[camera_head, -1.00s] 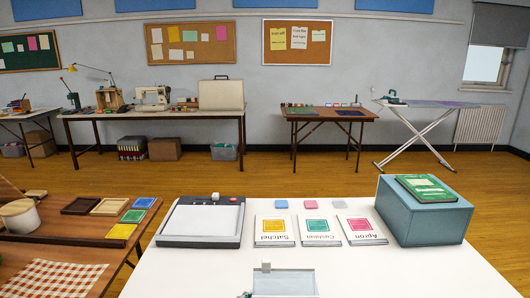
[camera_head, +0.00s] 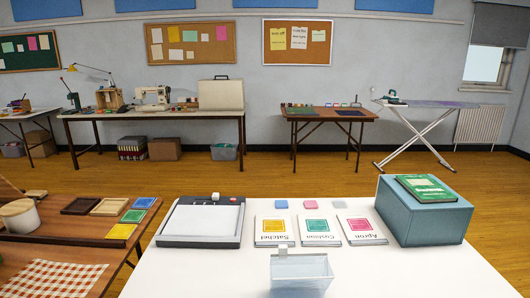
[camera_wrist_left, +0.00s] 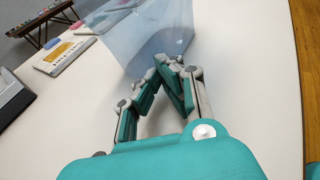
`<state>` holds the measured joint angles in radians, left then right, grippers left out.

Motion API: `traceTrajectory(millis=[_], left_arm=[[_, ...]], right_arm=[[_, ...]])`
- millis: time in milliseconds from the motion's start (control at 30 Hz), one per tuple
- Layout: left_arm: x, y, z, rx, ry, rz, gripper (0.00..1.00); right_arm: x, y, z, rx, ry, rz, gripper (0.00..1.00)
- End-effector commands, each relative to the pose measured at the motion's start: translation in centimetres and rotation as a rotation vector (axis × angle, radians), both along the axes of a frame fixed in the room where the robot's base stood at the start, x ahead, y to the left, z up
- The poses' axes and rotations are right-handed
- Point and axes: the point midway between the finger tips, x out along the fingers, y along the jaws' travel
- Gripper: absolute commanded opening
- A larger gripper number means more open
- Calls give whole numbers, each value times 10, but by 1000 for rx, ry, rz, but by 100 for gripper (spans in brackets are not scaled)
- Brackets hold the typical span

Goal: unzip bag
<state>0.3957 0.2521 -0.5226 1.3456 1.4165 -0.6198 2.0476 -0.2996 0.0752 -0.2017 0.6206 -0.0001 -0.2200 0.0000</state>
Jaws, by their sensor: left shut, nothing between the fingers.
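A translucent pale-blue bag (camera_head: 303,274) is at the front middle of the white table in the head view, its lower part cut off by the frame edge. A small light-grey piece (camera_head: 282,249), perhaps the zip slider, sits at the left part of its top edge. I cannot tell how far the zip is open. The bag also shows at the top of the left wrist view (camera_wrist_left: 150,32). My left gripper (camera_wrist_left: 167,65) has its fingertips together, close to the bag's lower part, with nothing visibly held. Whether it touches the bag is unclear. My right gripper is out of view.
Behind the bag lie white cards (camera_head: 320,230) labelled Satchel, Cushion and Apron. A grey-white tablet-like device (camera_head: 200,222) is on the left and a blue box (camera_head: 428,222) with a green book (camera_head: 425,188) on the right. The table's front right is clear.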

Motion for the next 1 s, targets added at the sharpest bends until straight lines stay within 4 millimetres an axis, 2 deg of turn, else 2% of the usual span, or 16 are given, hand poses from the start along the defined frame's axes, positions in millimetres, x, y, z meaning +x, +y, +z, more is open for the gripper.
traceTrajectory(millis=[67,100,667,867,1000], left_arm=[[0,0,0,0,0,0,0],[0,0,0,0,0,0,3],[0,0,0,0,0,0,76],[0,0,0,0,0,0,77],[0,0,0,0,0,0,59]], right_arm=[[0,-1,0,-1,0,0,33],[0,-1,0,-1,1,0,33],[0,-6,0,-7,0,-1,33],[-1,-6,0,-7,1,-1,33],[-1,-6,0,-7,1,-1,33]])
